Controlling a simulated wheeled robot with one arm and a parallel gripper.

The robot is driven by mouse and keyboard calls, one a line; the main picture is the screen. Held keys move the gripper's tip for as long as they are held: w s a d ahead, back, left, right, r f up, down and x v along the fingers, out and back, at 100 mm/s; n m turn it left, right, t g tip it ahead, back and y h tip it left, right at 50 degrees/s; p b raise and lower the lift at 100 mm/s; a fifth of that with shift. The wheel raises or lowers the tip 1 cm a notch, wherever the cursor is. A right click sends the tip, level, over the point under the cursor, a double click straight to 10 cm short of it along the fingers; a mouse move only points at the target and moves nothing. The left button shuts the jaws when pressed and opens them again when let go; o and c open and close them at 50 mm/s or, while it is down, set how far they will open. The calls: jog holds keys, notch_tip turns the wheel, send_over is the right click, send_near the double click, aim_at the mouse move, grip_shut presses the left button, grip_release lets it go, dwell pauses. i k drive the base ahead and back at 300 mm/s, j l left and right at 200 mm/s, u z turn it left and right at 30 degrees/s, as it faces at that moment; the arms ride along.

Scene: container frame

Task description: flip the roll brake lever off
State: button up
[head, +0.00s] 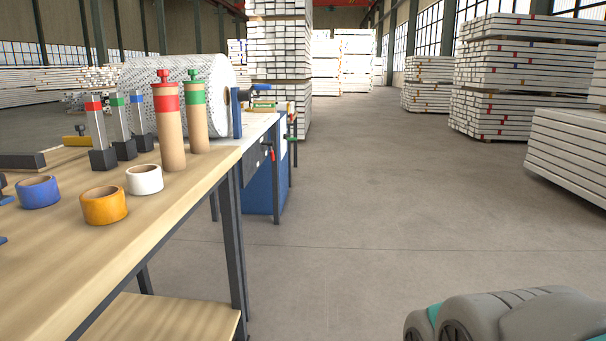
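A large white patterned roll (205,75) lies at the far end of the workbench, partly hidden behind two upright tubes. A blue upright bracket (237,113) stands at its right end. A dark part with a blue handle (268,88) sticks out to the right near the roll's axle. A small red-tipped lever (268,151) is on the bench's side below. Which of these is the roll brake lever I cannot tell, and its setting is too small to read. My gripper is not in view.
On the wooden bench (140,245) stand blue (38,192), orange (104,206) and white (144,180) tape rolls, a red-capped tube (172,130), a green-capped tube (195,120) and several dark-based posts. Stacked boards (510,85) stand beyond.

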aim_at(270, 144)
jog(key=i+j+u, duration=0.1)
jog(key=i+u, duration=0.15)
jog(key=i, duration=0.5)
jog(key=i+l, duration=0.25)
jog(key=i, duration=0.2)
jog(key=i+l+z, duration=0.15)
jog(key=i, duration=0.25)
jog(key=i+l, duration=0.3)
jog(key=i, duration=0.15)
jog(key=i+l+z, duration=0.15)
jog(key=i, duration=0.3)
jog(key=i+l, duration=0.2)
jog(key=i, duration=0.25)
